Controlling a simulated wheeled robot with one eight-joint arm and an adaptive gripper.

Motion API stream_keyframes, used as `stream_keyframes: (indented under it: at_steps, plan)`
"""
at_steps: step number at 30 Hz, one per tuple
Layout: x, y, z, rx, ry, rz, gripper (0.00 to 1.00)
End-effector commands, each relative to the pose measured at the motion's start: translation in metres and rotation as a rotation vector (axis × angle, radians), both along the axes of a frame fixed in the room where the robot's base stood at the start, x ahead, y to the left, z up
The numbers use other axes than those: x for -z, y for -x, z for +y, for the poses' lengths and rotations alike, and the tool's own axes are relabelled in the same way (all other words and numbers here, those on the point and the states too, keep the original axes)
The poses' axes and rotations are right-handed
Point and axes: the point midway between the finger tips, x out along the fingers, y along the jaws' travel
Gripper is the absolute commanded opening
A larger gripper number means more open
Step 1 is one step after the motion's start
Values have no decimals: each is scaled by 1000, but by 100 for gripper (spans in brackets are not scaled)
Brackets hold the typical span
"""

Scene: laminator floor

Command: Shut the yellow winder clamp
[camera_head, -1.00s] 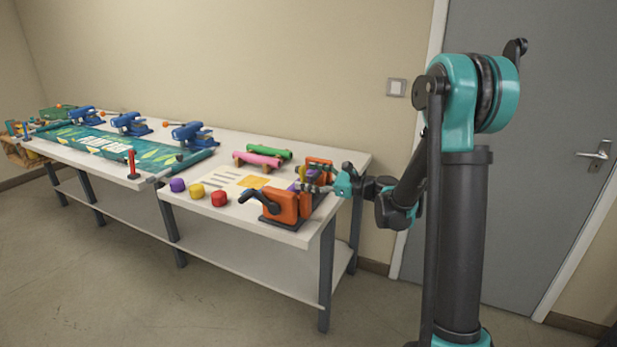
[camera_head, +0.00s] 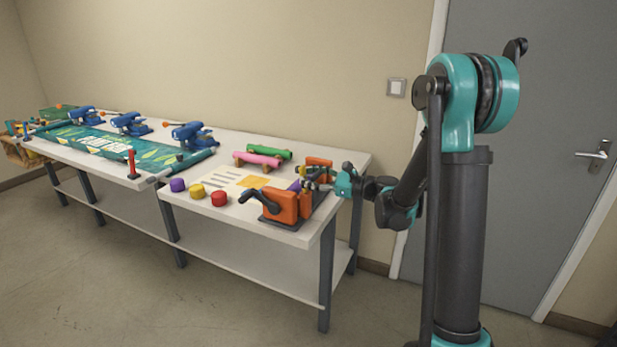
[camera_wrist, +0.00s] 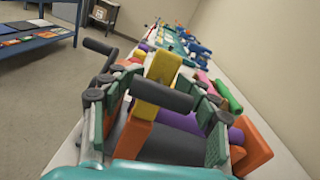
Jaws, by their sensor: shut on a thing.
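The orange winder (camera_head: 284,205) stands at the right end of the white bench, with a black crank on its front. In the wrist view the yellow winder clamp (camera_wrist: 161,69) rises from an orange block, with a dark grey bar handle (camera_wrist: 165,95) across it. My gripper (camera_wrist: 155,112) has a finger at each end of this bar and is shut on it. In the head view my gripper (camera_head: 327,180) reaches the winder from the right. The small size there hides the exact contact and the clamp's angle.
A purple roll (camera_wrist: 181,124) lies behind the clamp in the winder. Purple, yellow and red round knobs (camera_head: 198,191) stand along the front edge. Pink (camera_head: 257,160) and green rolls lie behind. A wall and grey door (camera_head: 540,140) are behind my arm.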

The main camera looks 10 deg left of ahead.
Motion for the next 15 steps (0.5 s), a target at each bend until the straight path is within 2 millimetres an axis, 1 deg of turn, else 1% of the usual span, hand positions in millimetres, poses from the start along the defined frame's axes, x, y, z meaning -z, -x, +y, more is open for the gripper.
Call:
stream_keyframes:
  at_steps: [8, 15]
  plan:
    - [-1, -1, 3, -1, 39, 16, 3]
    - [-2, -3, 10, -2, 175, 64, 3]
